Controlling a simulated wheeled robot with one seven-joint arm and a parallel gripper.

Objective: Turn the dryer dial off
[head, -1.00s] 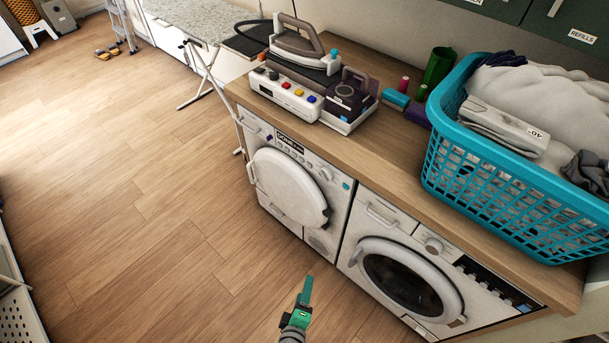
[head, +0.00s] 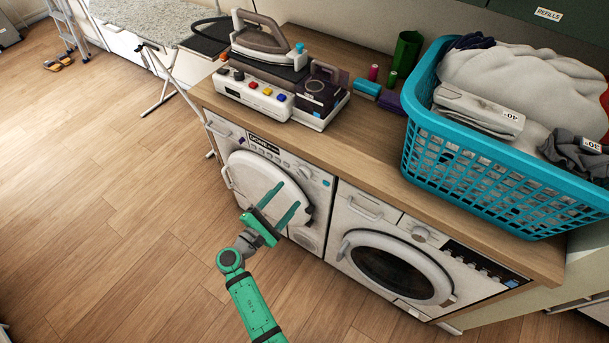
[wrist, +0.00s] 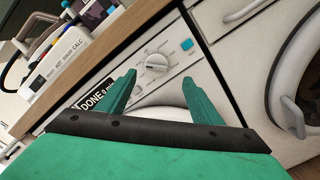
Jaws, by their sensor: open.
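The dryer (head: 232,135) is the left white machine under the counter, with a solid round white door. Its dial (wrist: 156,62) is a round white knob with printed marks around it on the control panel, seen in the wrist view. It also shows small in the head view (head: 303,172); which mark it points to is too small to tell. My green gripper (head: 286,194) is open and empty, in front of the dryer door's upper part. In the wrist view, its fingertips (wrist: 160,77) are apart, with the dial just beyond and between them.
A second front-loading machine (head: 345,215) with a dark glass door stands at the right. On the wooden counter (head: 375,150) are a steam iron station (head: 258,95) and a teal laundry basket (head: 480,180). An ironing board (head: 150,30) stands at the back left.

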